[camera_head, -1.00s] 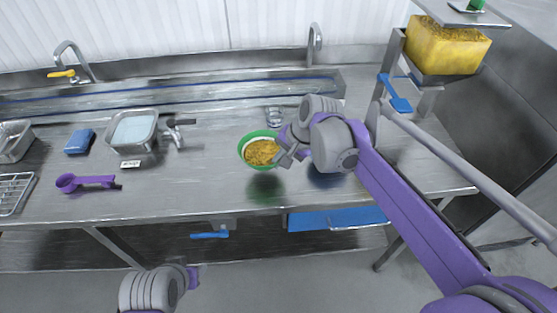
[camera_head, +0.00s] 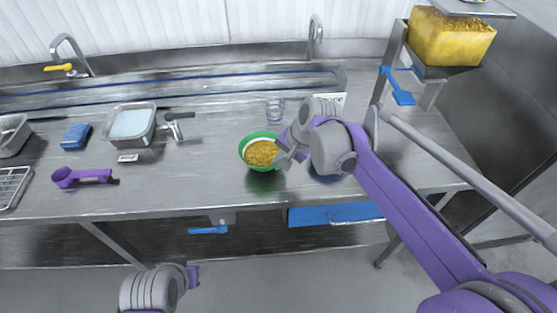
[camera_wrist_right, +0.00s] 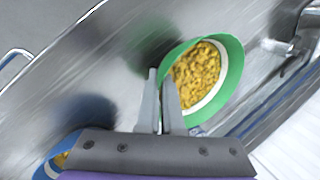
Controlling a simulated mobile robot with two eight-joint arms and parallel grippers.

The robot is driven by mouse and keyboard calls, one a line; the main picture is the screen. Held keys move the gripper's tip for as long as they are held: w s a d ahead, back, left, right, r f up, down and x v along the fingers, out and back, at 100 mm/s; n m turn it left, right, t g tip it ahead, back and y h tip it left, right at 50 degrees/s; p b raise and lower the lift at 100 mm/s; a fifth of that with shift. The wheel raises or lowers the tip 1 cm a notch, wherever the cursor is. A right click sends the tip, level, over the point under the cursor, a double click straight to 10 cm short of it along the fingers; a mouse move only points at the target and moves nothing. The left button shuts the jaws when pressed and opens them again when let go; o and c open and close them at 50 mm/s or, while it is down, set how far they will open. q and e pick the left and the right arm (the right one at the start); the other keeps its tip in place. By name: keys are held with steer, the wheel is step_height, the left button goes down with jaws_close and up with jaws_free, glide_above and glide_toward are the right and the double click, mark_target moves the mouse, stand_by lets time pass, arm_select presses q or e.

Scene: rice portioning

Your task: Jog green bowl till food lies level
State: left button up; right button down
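The green bowl (camera_head: 245,146), with a white inner band and yellow grainy food (camera_head: 261,153), is at the middle of the steel table. In the right wrist view, the bowl (camera_wrist_right: 234,75) shows its food (camera_wrist_right: 195,78) with an uneven, lumpy surface. My right gripper (camera_head: 287,155) is at the bowl's right side. In the wrist view, its fingers (camera_wrist_right: 160,80) are close together at the rim and appear to pinch it. A dark green reflection lies below the bowl; I cannot tell its exact height. Only part of my left arm shows at bottom left; its fingers are out of sight.
A blue bowl (camera_wrist_right: 45,168) with yellow food is partly visible beside my right gripper. A glass (camera_head: 275,109) stands behind the green bowl. A steel pan (camera_head: 131,122), purple scoop (camera_head: 85,176) and blue sponge (camera_head: 76,135) lie left. The table between scoop and bowl is clear.

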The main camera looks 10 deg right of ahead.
steer(key=shift+f, duration=0.5)
steer(key=shift+f+b, duration=0.4)
steer(key=c, duration=1)
jaws_free()
steer(key=v, duration=1.1)
steer(key=s+d+f+n+t+h+p, duration=0.1)
steer(key=s+d+f+n+h+p, duration=0.1)
steer(key=s, duration=0.8)
steer(key=s+d+f+n+t+h+p, duration=0.1)
steer(key=s+d+f+n+h+p, duration=0.1)
steer(key=s+d+f+n, duration=0.3)
steer(key=s+d+f+p, duration=0.1)
steer(key=s+d+f, duration=0.1)
steer(key=s+f, duration=0.2)
steer(key=shift+s, duration=0.55)
